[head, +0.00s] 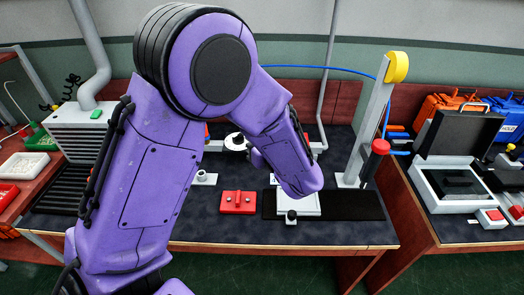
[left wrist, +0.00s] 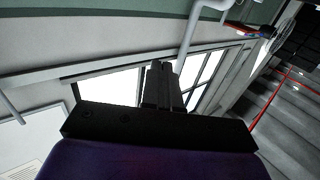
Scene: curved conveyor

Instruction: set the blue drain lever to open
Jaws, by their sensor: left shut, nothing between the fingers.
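I cannot make out a blue drain lever in either view; my purple arm (head: 150,150) covers part of the bench in the head view. My left gripper (left wrist: 162,75) shows in the left wrist view with its dark fingers together and nothing between them. Bright windows and wall fill the view beyond it, with no lever near the fingertips. In the head view the arm bends at the top and comes down over the middle of the bench; its gripper is hidden there. My right gripper is in neither view.
The bench (head: 330,232) holds a red block with knobs (head: 238,202), a black strip (head: 352,205) and a grey post with a yellow top (head: 376,110). A blue hose (head: 320,68) runs behind. The front bench edge is clear.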

